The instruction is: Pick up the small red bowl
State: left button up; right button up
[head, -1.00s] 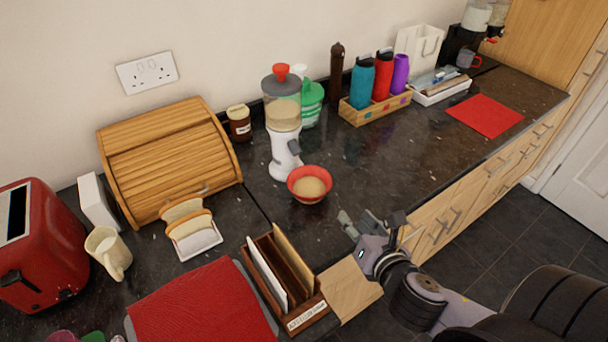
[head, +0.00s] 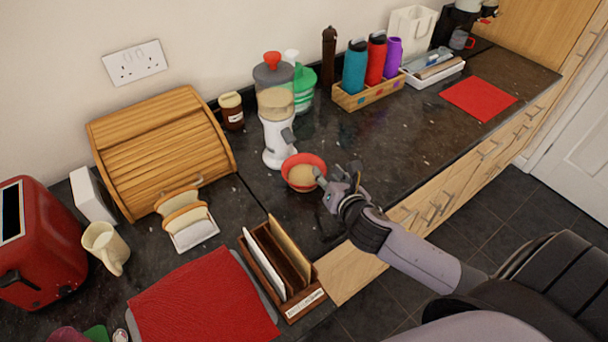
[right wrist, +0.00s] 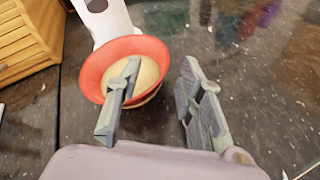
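The small red bowl (head: 303,160) stands upright on the dark counter, just in front of the white cereal dispenser (head: 276,130), with pale contents inside. My right gripper (head: 336,174) is at the bowl's right front side. In the right wrist view the fingers of the right gripper (right wrist: 158,95) are spread apart. One finger overlaps the red bowl (right wrist: 95,68) in the picture and the other is to its right, over bare counter. I cannot tell whether a finger touches the bowl. My left gripper is not in view.
Behind are a jar (head: 231,112), a green-and-white container (head: 304,92) and a wooden box of bottles (head: 368,94). A toast rack (head: 190,232) and letter holder (head: 289,292) stand nearer. The counter right of the bowl is clear up to the red mat (head: 478,98).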

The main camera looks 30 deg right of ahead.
aim_at(319, 163)
jog(key=p+x, duration=0.1)
jog(key=x, duration=0.3)
jog(key=shift+w+d, duration=0.1)
jog(key=shift+w, duration=0.15)
jog(key=shift+w+f, duration=0.15)
jog(key=shift+w, duration=0.1)
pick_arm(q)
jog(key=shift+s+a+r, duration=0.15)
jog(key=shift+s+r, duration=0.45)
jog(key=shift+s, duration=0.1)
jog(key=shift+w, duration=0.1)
pick_arm(e)
grip_shut()
